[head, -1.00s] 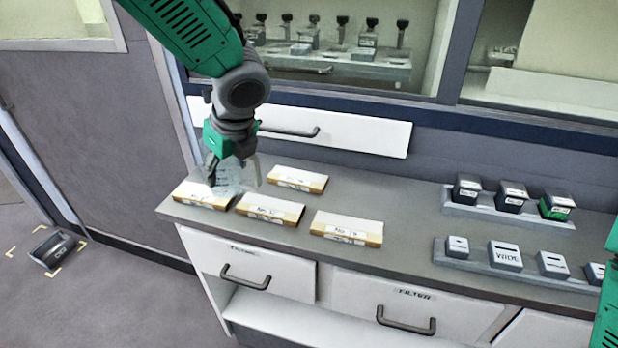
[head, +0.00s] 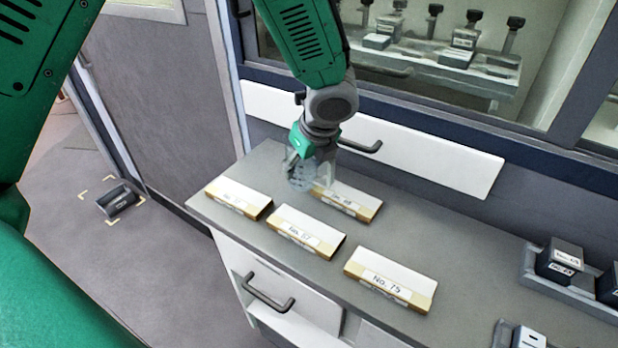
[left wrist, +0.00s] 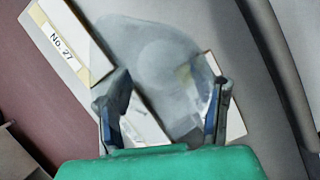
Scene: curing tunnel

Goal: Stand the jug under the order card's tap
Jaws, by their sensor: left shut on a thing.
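My left gripper (head: 308,158) is shut on a clear, see-through jug (head: 302,178), held above the back left of the grey counter. In the left wrist view the jug (left wrist: 150,45) shows as a faint, rounded clear shape between and beyond the fingers (left wrist: 165,100). Its base is hard to make out, so I cannot tell whether it touches the counter. Several black-topped fittings (head: 473,20), perhaps taps, stand behind the window at the upper right; their labels are too small to read. I cannot identify an order card. My right gripper is out of view.
Several cream-topped boxes lie on the counter, including one marked No. 75 (head: 390,278) and one marked No. 27 (left wrist: 62,45). Dark blocks (head: 558,262) sit in a rack at right. A dark holder (head: 118,202) lies on the floor.

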